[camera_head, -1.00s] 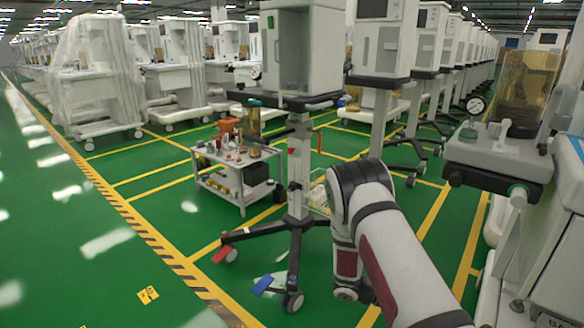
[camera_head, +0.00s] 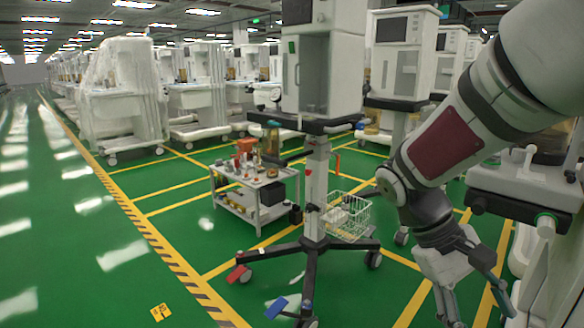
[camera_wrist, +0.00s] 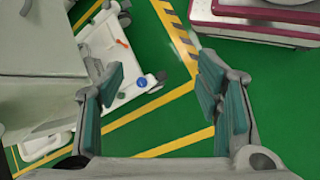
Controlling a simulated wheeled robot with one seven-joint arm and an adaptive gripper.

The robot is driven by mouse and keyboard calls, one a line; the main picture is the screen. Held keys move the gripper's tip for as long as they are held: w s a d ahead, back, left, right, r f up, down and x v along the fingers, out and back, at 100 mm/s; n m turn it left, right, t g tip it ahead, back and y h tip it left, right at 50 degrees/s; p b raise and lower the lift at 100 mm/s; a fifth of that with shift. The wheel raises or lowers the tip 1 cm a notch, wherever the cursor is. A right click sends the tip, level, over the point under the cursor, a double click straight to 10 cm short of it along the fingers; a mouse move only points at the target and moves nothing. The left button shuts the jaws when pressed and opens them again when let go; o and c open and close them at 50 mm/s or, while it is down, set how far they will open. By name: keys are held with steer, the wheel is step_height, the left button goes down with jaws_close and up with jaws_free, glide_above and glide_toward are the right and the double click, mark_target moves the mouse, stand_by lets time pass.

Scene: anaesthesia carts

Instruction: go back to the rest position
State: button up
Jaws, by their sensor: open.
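My gripper (camera_head: 482,314) hangs at the lower right of the head view, at the end of my raised arm, its fingers pointing down. It is open and empty. In the wrist view its two teal-padded fingers (camera_wrist: 160,82) stand wide apart with only floor and a white surface beyond them. Nothing lies between the pads. In the head view it is apart from the wheeled stand to its left and the white machine to its right.
A wheeled stand with a white cabinet (camera_head: 345,62) is in the centre, a wire basket (camera_head: 349,217) on its pole. A small cart (camera_head: 240,206) bears bottles and tools. A white machine (camera_head: 520,188) stands close at right. The green aisle (camera_head: 70,250) at left is clear.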

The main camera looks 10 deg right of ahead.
steer(key=s+a+r+m+t+y, duration=0.1)
steer(key=s+a+r+t+y, duration=0.15)
steer(key=s+a, duration=0.4)
steer(key=s+a+r+t+y, duration=0.1)
steer(key=s+a+t+y, duration=0.2)
steer(key=s+a, duration=0.35)
step_height(320, 180, up, 40)
steer(key=s+d+t+p, duration=0.1)
steer(key=t+p, duration=0.3)
steer(key=p, duration=3.4)
steer(key=shift+s, duration=0.4)
steer(key=shift+c, duration=0.5)
